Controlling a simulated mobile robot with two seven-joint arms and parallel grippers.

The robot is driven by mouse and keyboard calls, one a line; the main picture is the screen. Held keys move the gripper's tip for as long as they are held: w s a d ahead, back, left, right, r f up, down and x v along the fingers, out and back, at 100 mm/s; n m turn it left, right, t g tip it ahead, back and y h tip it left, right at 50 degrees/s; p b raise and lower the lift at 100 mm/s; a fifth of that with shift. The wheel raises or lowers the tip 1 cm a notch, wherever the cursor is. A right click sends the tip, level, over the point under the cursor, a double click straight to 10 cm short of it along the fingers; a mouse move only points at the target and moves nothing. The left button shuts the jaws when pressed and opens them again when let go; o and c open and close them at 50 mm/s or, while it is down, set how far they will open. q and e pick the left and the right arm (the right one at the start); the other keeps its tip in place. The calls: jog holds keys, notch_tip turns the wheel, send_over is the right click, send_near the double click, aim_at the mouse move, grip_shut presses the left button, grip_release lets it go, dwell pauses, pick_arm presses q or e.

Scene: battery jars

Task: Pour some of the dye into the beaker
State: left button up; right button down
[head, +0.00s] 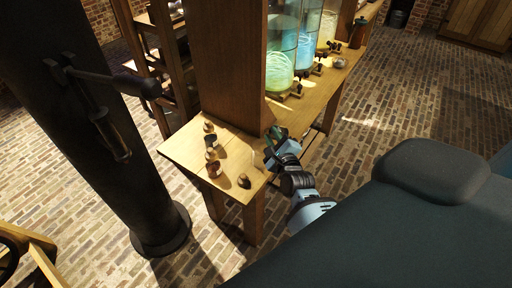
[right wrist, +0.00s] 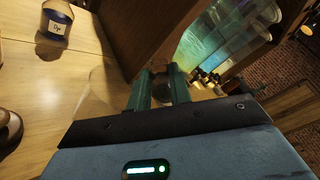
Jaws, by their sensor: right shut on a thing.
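My right gripper (head: 276,139) is at the right edge of the small wooden table. In the right wrist view its green fingers (right wrist: 158,92) are shut on a small dark, rounded thing (right wrist: 165,88), mostly hidden; I cannot tell what it is. A faint clear glass shape, perhaps the beaker, stands left of the fingers (right wrist: 100,88); it is barely visible in the head view. My left gripper is not in view.
Several small brown-capped jars (head: 214,170) stand on the table (head: 180,147). A wooden post (head: 230,60) rises behind. Tall glass jars with glowing liquid (head: 283,45) stand on a bench beyond. A dark column (head: 110,150) stands at the left.

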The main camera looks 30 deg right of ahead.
jog(key=shift+n+t+b, duration=0.5)
jog(key=shift+n+b, duration=0.4)
jog(key=shift+r+n+t+b, duration=0.3)
jog(key=shift+r+n+b, duration=0.2)
jog(key=shift+r+n, duration=0.1)
jog(key=shift+w+a+r, duration=0.15)
jog(key=shift+r, duration=0.15)
jog(key=shift+a+f+n+t, duration=0.2)
jog(key=shift+n+t, duration=0.1)
jog(key=shift+n, duration=0.3)
jog(key=shift+n+t+b, duration=0.4)
jog(key=shift+n+b, duration=0.25)
jog(key=shift+n, duration=0.05)
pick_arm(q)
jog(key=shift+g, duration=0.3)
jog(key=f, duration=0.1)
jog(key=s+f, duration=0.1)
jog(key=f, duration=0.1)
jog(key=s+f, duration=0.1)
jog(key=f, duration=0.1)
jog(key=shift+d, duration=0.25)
pick_arm(e)
jog(key=shift+f, duration=0.15)
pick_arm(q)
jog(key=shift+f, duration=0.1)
pick_arm(e)
jog(key=shift+d+f, duration=0.1)
jog(key=shift+d, duration=0.05)
